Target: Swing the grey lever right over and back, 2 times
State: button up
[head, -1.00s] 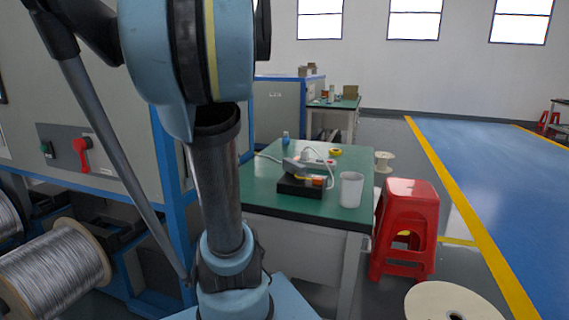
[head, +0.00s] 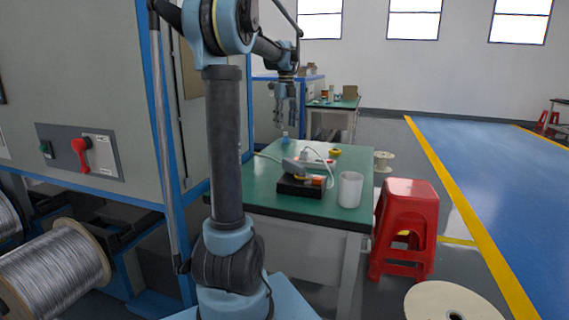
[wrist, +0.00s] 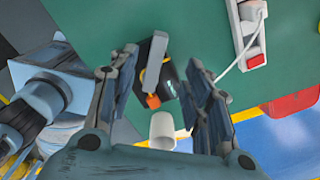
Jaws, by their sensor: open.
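The grey lever (head: 292,166) sits on a black-based device (head: 300,188) on the green table (head: 262,202), with an orange part beside it. In the wrist view the lever (wrist: 154,60) lies over the black base, seen from above, between my fingers in the picture. My gripper (head: 285,122) hangs pointing down above the far part of the table, apart from the lever. In the wrist view its two fingers (wrist: 160,60) are spread with nothing held.
A white cup (head: 350,189) stands right of the device. A red stool (head: 405,215) stands to the right; a machine cabinet (head: 75,80) is on the left.

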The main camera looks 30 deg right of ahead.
aim_at(286, 160)
notch_tip(286, 160, down, 17)
jog(key=shift+f, duration=0.15)
dwell(0.5)
grip_shut()
